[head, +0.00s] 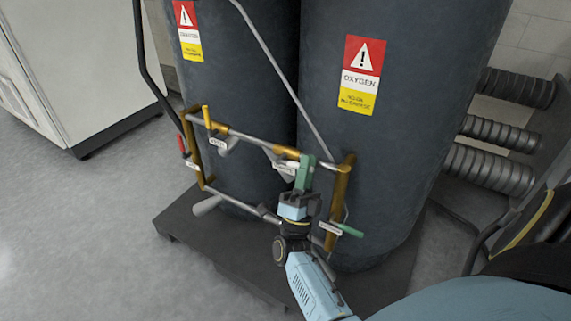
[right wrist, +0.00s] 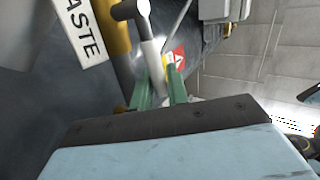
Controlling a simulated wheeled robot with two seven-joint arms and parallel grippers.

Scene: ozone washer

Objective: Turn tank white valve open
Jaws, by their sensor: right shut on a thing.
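Two dark tanks (head: 390,150) stand side by side, with a pipe frame (head: 245,137) of steel and brass in front. My right gripper (head: 305,172) is at the upper right of this frame, its green fingers pointing up. In the right wrist view, the right gripper (right wrist: 160,92) is shut on a white valve handle (right wrist: 152,58), with one green finger on each side. In the head view, the gripper hides most of that handle. My left gripper is not in view.
A yellow handle (head: 206,117) and a red handle (head: 182,145) are at the frame's left. A green handle (head: 350,230) sticks out at lower right. A grey handle (head: 207,206) is at lower left. The floor (head: 80,230) at left is clear.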

